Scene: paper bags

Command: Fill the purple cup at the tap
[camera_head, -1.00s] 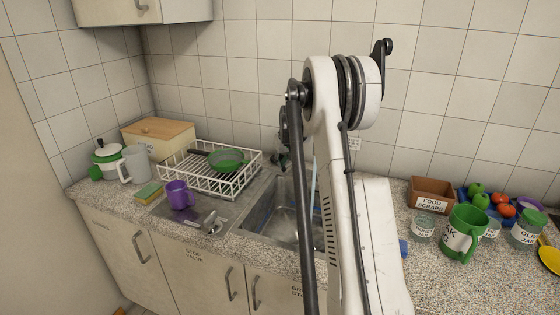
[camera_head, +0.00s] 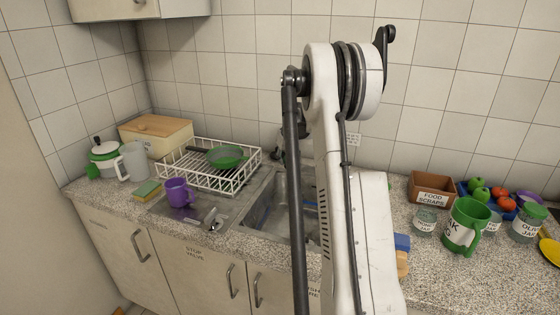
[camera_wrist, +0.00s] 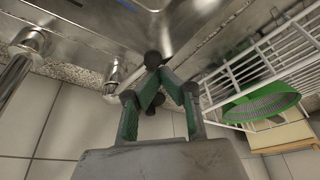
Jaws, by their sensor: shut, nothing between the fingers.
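My gripper is mostly hidden behind my arm in the head view. In the wrist view my gripper (camera_wrist: 154,68) is shut and empty, its green-padded fingers meeting at the tips. Shiny metal fittings, likely the tap (camera_wrist: 30,42), show left of the fingers in the wrist view. The tap is hidden by my arm in the head view. The cup is not seen in the wrist view.
A white dish rack (camera_head: 169,172) holds a green pan (camera_head: 228,156). A metal valve (camera_head: 213,219) sits on the front counter edge. A sponge (camera_head: 147,190) and grey jug (camera_head: 133,161) stand left. A green jug (camera_head: 466,226) and food scraps box (camera_head: 431,189) stand right.

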